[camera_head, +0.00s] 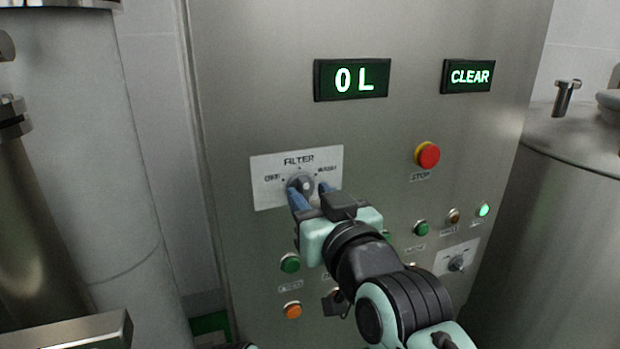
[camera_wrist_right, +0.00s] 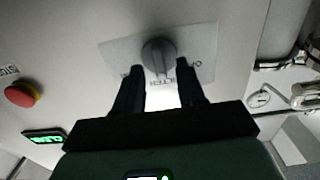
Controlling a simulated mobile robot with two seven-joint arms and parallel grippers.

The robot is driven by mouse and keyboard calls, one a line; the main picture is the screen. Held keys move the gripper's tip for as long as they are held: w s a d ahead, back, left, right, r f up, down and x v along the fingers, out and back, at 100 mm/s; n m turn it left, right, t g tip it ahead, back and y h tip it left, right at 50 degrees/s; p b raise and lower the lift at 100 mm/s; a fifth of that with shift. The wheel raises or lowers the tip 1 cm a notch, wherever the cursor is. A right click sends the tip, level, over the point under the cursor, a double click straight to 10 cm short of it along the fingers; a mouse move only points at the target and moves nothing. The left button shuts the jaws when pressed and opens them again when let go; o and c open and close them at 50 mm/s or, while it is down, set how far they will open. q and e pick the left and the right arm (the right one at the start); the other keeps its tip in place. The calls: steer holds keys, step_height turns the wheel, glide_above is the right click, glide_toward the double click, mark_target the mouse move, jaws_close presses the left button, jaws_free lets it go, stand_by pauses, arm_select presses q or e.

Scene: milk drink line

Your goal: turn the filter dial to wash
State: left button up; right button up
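The filter dial (camera_head: 303,184) is a grey round knob on a white plate (camera_head: 265,195) marked FILTER, with OFF at left and WASH at right. It also shows in the right wrist view (camera_wrist_right: 158,50), where its ridge stands close to upright in the picture, toward the FILTER lettering. I cannot tell surely which mark it points to. My right gripper (camera_head: 311,192) is at the dial, its blue fingers apart, one toward each side of the knob. In the wrist view its fingertips (camera_wrist_right: 159,68) show a gap wider than the knob; contact is not clear.
The steel panel carries a red stop button (camera_head: 428,155), a green button (camera_head: 290,263), an orange button (camera_head: 292,310) and a smaller dial (camera_head: 456,264). Displays read 0 L (camera_head: 351,79) and CLEAR (camera_head: 468,76). Steel tanks stand at both sides.

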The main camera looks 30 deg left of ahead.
steer(key=shift+w+a, duration=0.45)
steer(key=shift+w, duration=0.05)
arm_select(q)
steer(key=shift+w+r, duration=0.3)
steer(key=shift+r, duration=0.1)
arm_select(e)
steer(key=shift+s, duration=0.1)
jaws_close()
